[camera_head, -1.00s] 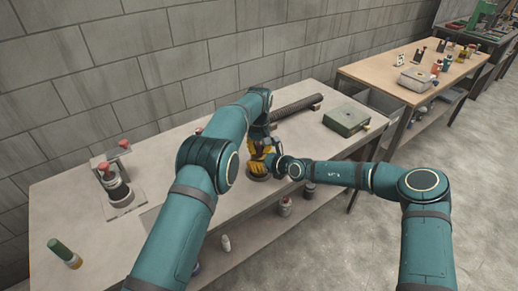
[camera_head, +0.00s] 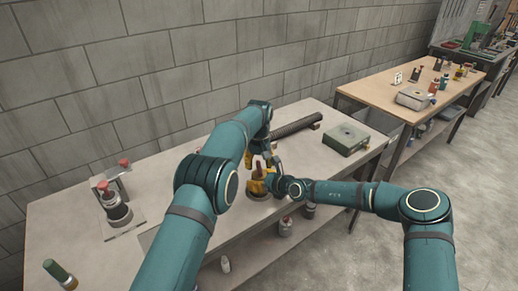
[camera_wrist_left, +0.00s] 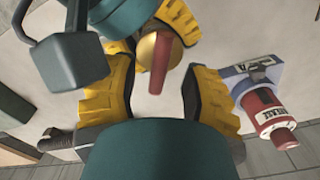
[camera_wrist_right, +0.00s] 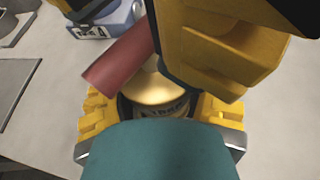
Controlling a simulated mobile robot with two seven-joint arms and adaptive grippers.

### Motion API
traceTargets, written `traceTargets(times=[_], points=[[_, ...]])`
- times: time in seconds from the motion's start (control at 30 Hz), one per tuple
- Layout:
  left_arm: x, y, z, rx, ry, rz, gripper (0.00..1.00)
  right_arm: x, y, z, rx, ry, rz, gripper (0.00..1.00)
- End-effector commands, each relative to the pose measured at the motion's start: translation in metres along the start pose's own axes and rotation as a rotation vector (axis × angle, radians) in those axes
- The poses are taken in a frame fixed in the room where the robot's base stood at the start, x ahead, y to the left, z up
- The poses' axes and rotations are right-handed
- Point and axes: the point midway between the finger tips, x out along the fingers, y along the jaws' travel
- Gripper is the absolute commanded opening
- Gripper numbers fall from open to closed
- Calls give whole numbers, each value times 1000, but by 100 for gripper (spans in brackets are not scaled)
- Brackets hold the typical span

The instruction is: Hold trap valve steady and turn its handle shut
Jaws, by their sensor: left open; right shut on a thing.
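The trap valve is a brass body with a red bar handle, seen in the left wrist view (camera_wrist_left: 147,50) and in the right wrist view (camera_wrist_right: 155,88). My right gripper (camera_head: 258,187) is shut on the body, its yellow fingers on either side of it. The red handle (camera_wrist_right: 120,62) points out to the left there. My left gripper (camera_head: 262,160) is open above the valve. Its spread yellow fingers lie on either side of the red handle (camera_wrist_left: 162,65) in the left wrist view, with visible gaps. One left finger hides part of the valve in the right wrist view.
A dark ribbed tube (camera_head: 297,126) and a green box (camera_head: 346,139) lie farther right on the table. A red-and-blue-grey fixture (camera_wrist_left: 268,112) stands close by in the left wrist view. A red-topped stand (camera_head: 116,205) is at left, with a green-capped cylinder (camera_head: 60,273) in front.

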Motion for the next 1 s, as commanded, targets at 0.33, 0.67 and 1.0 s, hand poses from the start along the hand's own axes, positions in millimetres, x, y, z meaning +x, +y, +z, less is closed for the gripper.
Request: traceTargets(times=[0.33, 0.67, 1.0], points=[[-72, 1, -1, 0, 3, 1, 46, 0, 0, 0, 0, 0, 0, 14], [-93, 0, 0, 1, 2, 1, 46, 0, 0, 0, 0, 0, 0, 14], [-96, 0, 0, 0, 1, 1, 46, 0, 0, 0, 0, 0, 0, 14]])
